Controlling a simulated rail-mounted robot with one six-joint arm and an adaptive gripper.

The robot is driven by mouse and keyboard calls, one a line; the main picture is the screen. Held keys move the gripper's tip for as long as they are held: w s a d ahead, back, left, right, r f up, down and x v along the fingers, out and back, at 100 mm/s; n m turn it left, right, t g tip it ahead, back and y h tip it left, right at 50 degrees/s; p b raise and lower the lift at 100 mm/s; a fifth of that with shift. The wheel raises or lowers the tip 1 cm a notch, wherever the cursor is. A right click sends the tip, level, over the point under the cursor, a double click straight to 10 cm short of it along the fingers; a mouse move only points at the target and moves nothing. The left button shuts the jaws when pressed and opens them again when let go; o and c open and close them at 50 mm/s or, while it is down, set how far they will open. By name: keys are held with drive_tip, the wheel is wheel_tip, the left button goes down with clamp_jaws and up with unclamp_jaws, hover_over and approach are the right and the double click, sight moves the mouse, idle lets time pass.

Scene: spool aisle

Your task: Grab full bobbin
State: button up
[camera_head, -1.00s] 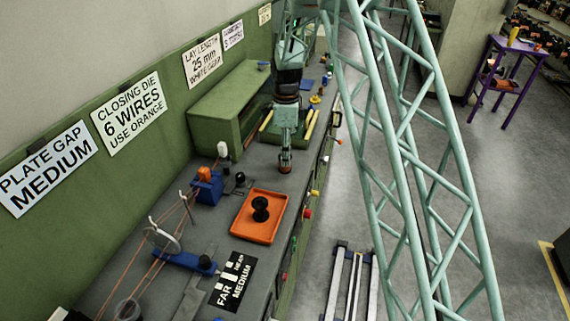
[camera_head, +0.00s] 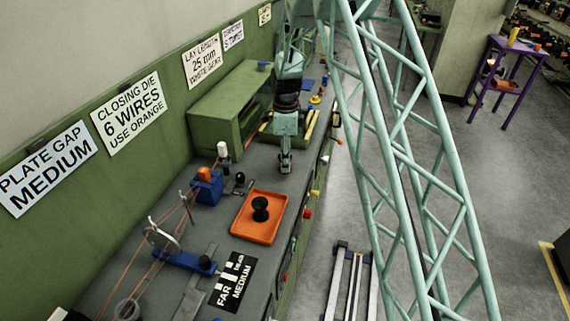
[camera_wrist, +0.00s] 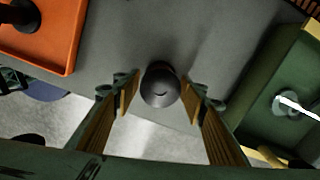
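In the wrist view, a dark, round-topped thing (camera_wrist: 160,86), which looks like a bobbin seen end-on, stands between my gripper's fingers. How much wire it holds is hidden from this angle. My gripper (camera_wrist: 158,98) is open, its wood-coloured finger pads on either side of this thing, with a narrow gap showing at each side. In the head view my gripper (camera_head: 285,168) points down low over the bench, and it hides that thing. A black bobbin (camera_head: 260,208) stands upright on the orange tray (camera_head: 246,231), nearer the camera.
A green cabinet (camera_head: 215,118) stands beyond the tray along the wall. A blue block with an orange top (camera_head: 207,187) and taut wires lie left of the tray. A "FAR MEDIUM" card (camera_head: 233,281) lies in front.

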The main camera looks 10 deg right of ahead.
drive_tip(key=c, duration=0.8)
drive_tip(key=shift+o, duration=0.2)
drive_tip(key=shift+r, duration=0.15)
drive_tip(key=shift+r, duration=1.6)
drive_tip(key=s+r, duration=0.1)
drive_tip(key=s, duration=1.5)
drive_tip(key=shift+d+r, duration=0.15)
drive_tip(key=shift+r, duration=0.1)
